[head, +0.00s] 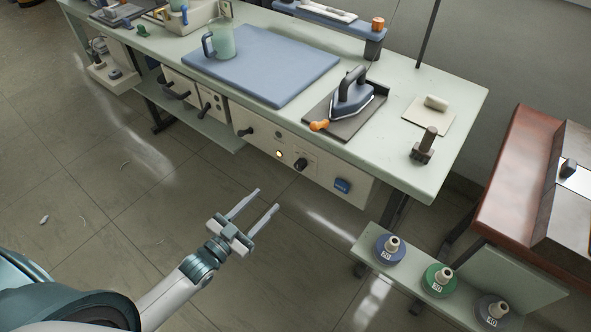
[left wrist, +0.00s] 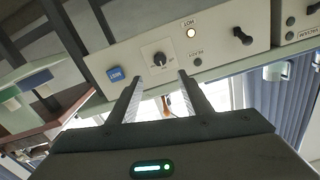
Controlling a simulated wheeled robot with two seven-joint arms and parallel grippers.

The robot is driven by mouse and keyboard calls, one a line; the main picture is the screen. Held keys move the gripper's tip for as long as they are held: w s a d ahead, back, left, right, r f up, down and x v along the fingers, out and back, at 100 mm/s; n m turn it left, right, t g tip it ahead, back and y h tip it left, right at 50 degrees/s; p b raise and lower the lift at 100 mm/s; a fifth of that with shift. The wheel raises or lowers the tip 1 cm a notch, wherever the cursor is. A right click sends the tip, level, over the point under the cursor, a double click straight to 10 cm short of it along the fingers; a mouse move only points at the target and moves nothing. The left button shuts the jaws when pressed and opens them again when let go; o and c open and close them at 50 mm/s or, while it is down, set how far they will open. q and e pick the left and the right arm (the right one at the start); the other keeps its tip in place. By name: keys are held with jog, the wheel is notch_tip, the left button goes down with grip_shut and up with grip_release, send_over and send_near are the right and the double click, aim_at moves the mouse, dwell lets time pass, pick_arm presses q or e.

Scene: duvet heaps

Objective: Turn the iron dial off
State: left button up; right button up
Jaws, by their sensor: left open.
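The iron (head: 353,97) rests on a dark pad on the pale green worktable. Below the table edge is a pale control panel (head: 318,181) with a round black dial (head: 300,164). The dial (left wrist: 159,59) also shows in the left wrist view, which is turned upside down; its exact setting is too small to read. A small lamp (head: 278,154) beside the dial glows; its label seems to read HOT in the wrist view. My left gripper (head: 267,198) is open and empty, in front of and apart from the panel, with its fingers pointing towards the dial. My right gripper is not in view.
A blue switch (head: 342,185) and a black handle (head: 245,132) flank the dial on the panel. A low shelf with several numbered spools (head: 438,280) stands at the lower right. A blue mat (head: 262,65) with a greenish jug lies on the table. The floor before the panel is clear.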

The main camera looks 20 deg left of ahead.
aim_at(297, 169)
pick_arm(q)
jog(key=x, duration=1.5)
jog(key=shift+w+d+p, duration=0.1)
jog(key=shift+w+p, duration=0.2)
jog(key=shift+p, duration=0.05)
jog(key=c, duration=1.1)
